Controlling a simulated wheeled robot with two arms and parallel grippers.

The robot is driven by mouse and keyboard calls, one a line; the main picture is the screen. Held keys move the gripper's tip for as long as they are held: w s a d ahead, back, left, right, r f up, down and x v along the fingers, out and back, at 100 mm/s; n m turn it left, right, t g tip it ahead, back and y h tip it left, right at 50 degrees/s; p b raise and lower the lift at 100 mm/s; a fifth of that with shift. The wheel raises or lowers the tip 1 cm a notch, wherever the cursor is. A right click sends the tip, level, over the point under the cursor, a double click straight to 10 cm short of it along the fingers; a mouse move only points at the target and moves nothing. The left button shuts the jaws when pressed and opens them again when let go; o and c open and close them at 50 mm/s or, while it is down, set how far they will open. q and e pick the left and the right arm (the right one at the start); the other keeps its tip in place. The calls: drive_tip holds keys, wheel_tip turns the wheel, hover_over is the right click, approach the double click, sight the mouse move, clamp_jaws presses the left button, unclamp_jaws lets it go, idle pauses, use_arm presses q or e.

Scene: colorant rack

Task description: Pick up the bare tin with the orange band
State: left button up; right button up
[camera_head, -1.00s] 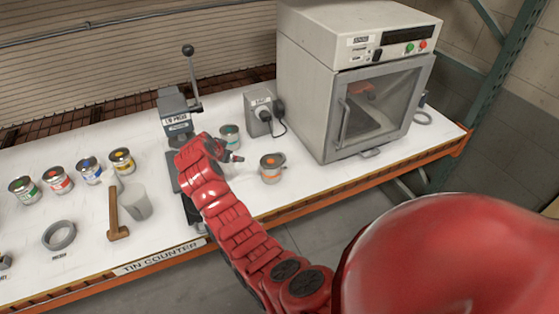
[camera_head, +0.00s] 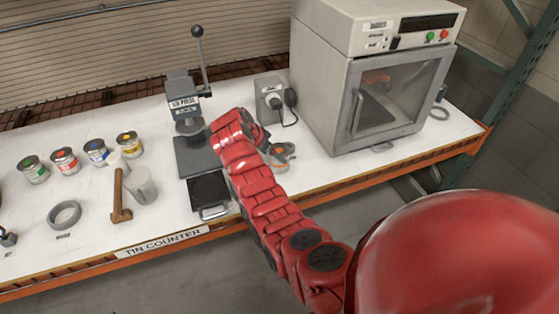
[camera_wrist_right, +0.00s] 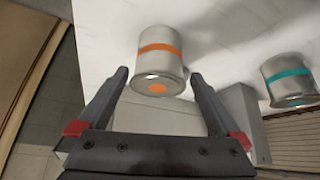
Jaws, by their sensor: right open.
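The bare tin with the orange band (camera_wrist_right: 160,62) is a plain grey metal can, with an orange dot on the end facing the right wrist camera. In the head view the tin (camera_head: 279,166) stands on the white counter, partly covered by my right gripper (camera_head: 284,151). My right gripper (camera_wrist_right: 158,76) is open, with a finger on each side of the tin's near end in the wrist view. I cannot tell whether the fingers touch it. A similar tin with a teal band (camera_wrist_right: 288,78) stands to the right in the wrist view. My left gripper is not in view.
A lid press (camera_head: 186,104) stands left of my right arm, and an oven-like cabinet (camera_head: 345,70) stands right of the tin. A grey socket box (camera_head: 270,100) is behind. Coloured tins (camera_head: 65,160), a mallet (camera_head: 119,195) and a grey ring (camera_head: 64,214) lie to the left.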

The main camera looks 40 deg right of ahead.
sight(277, 168)
drive_tip(key=shift+d+f, duration=0.2)
drive_tip(key=shift+f, duration=0.15)
drive_tip(key=shift+d+f+p, duration=0.25)
drive_tip(key=shift+p, duration=0.1)
drive_tip(key=x, duration=0.3)
drive_tip(key=shift+d+f, duration=0.2)
drive_tip(key=shift+d, duration=0.05)
drive_tip(key=shift+w+d+f, duration=0.1)
drive_tip(key=shift+d+f, duration=0.1)
drive_tip(key=shift+f, duration=0.2)
drive_tip(key=shift+c, duration=0.3)
drive_tip(key=shift+r, duration=0.1)
drive_tip(key=c, duration=1.3)
drive_tip(key=shift+o, duration=0.2)
drive_tip(key=shift+r, duration=0.15)
